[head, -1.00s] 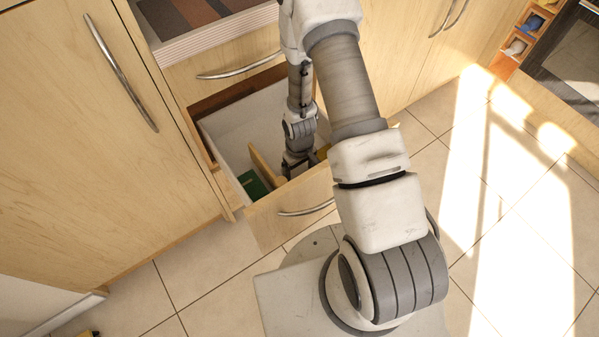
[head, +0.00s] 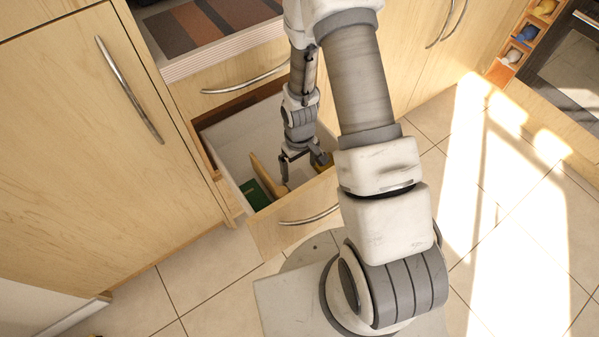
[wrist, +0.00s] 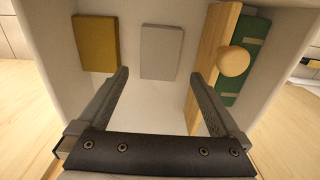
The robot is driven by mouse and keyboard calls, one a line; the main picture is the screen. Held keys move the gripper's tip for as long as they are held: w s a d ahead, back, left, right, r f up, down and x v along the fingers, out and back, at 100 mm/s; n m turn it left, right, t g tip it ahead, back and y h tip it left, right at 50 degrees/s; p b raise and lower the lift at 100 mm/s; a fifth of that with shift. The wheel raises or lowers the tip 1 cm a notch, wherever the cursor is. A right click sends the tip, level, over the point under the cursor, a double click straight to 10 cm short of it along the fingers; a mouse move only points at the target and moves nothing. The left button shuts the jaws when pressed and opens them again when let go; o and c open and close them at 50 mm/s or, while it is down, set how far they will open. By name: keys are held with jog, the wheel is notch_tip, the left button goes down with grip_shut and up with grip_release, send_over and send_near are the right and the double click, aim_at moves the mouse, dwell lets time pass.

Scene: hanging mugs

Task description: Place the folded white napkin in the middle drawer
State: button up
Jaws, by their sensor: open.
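The folded white napkin (wrist: 161,52) lies flat on the floor of the open drawer (head: 225,140), between a yellow folded item and a wooden piece. My gripper (head: 303,170) is inside the drawer, open, with its fingers spread. In the wrist view my gripper (wrist: 158,76) holds nothing, and the napkin shows just beyond and between the fingertips, apart from them. In the head view I cannot clearly make out the napkin, as my gripper covers that area.
In the drawer lie a yellow folded item (wrist: 96,43), a wooden piece with a round knob (wrist: 234,62) and a green item (wrist: 249,58). A closed drawer front (head: 232,86) is above. A tall cabinet door (head: 95,135) stands left. Tiled floor is clear at right.

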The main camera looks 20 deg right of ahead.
notch_tip(320, 180, up, 25)
jog(key=m+t, duration=0.2)
jog(key=t, duration=0.1)
jog(key=s+r+m+t, duration=0.1)
jog(key=s+r+t, duration=0.1)
jog(key=s+r, duration=1.2)
notch_tip(320, 180, up, 2)
jog(key=shift+r+m+t+p, duration=0.1)
jog(key=shift+m+t+p, duration=0.2)
jog(key=shift+p, duration=0.05)
jog(key=shift+r, duration=0.1)
